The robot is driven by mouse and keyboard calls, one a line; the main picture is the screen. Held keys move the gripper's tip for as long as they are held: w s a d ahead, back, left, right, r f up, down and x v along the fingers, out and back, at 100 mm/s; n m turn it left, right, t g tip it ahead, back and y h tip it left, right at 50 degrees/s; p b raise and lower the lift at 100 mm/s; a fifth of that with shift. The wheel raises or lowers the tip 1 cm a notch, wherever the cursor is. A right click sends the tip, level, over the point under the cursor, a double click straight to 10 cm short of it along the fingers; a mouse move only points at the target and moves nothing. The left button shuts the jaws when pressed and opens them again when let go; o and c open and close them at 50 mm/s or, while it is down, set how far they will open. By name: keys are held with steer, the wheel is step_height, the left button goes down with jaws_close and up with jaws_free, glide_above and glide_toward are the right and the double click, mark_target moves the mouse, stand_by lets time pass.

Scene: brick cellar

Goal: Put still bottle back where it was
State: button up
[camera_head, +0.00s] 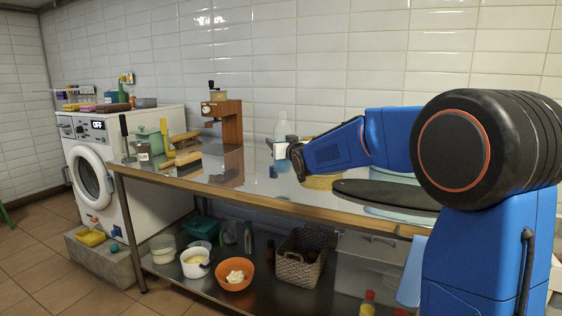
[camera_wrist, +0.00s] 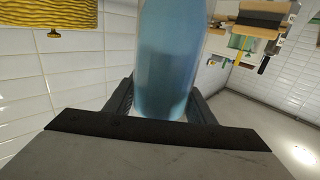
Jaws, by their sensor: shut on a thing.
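The still bottle (camera_head: 281,128) is a clear, bluish bottle with a pale blue lower part. In the head view it is upright above the metal worktop (camera_head: 255,180), near the tiled wall. My gripper (camera_head: 287,149) reaches it from the right and is shut on it. In the wrist view the bottle (camera_wrist: 170,55) fills the middle, between the two dark fingers of the gripper (camera_wrist: 162,100). My gripper's end hides part of the bottle in the head view. I cannot tell whether its base touches the worktop.
A yellow woven basket (camera_wrist: 50,14) is close to the bottle, mostly behind my arm in the head view. Left of the bottle are a wooden coffee grinder (camera_head: 229,122), brushes (camera_head: 188,162) and a green pot (camera_head: 150,140). Bare worktop lies between them and the bottle.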

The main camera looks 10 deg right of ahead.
steer(key=shift+f, duration=2.5)
steer(key=shift+f, duration=0.15)
steer(key=o, duration=1.5)
steer(key=shift+s, duration=0.15)
steer(key=s+d+f+g+h, duration=0.1)
steer(key=s+d+f+g, duration=0.2)
steer(key=s, duration=1.6)
steer(key=s+d+f+m+g+h, duration=0.1)
steer(key=s+d+f+g, duration=0.2)
steer(key=s+f, duration=0.7)
steer(key=s+d+f+g, duration=0.3)
steer(key=s+f+g, duration=0.3)
steer(key=s, duration=2.4)
steer(key=shift+f+m+g+h, duration=0.25)
steer(key=shift+m+g+h, duration=0.15)
steer(key=shift+g, duration=0.1)
